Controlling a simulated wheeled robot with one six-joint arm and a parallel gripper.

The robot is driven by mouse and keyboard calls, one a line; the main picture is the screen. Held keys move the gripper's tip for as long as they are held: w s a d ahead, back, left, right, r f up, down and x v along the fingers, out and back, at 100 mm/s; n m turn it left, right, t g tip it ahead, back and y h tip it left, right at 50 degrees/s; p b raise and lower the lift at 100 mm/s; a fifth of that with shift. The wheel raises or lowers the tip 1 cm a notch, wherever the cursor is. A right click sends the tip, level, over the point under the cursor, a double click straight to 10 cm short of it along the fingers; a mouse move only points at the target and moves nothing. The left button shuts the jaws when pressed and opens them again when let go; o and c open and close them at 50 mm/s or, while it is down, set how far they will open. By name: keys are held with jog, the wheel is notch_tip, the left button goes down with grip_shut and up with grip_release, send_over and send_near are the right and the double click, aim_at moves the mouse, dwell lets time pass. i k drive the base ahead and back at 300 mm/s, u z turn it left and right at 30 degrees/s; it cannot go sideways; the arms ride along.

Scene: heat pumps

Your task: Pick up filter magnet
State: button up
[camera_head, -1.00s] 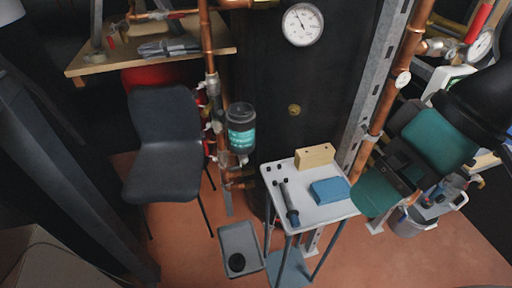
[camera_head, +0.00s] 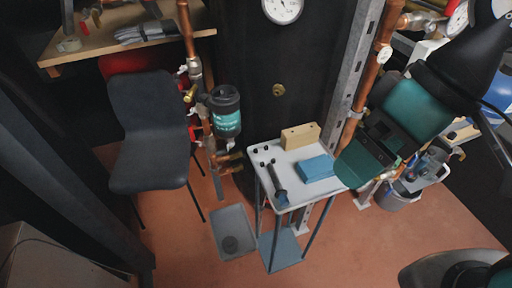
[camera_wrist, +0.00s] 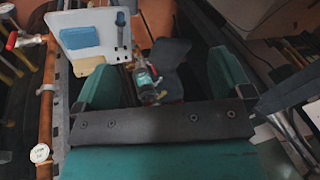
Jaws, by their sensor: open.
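A dark canister with a teal label and black top (camera_head: 226,112), which looks like the filter, is mounted on the copper pipework left of the small table. It also shows in the wrist view (camera_wrist: 148,84), beyond and between my fingers. A separate magnet is not clearly distinguishable. A dark rod-like tool with a blue end (camera_head: 277,184) lies on the table; I cannot tell whether it is the magnet. My teal gripper (camera_wrist: 160,65) is open and empty. In the head view it is right of the table, apart from the canister.
The small white table (camera_head: 264,160) holds a wooden block (camera_head: 300,136), a blue cloth-like item (camera_head: 316,168) and small black pieces. A grey tray (camera_head: 222,219) lies on the floor. A dark chair (camera_head: 150,140) stands left. A metal upright (camera_head: 350,75) and copper pipe stand behind the table.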

aim_at(281, 194)
jog(key=z, duration=1.3)
jog(key=k, duration=0.8)
jog(key=u, duration=0.75)
jog(key=i, duration=0.5)
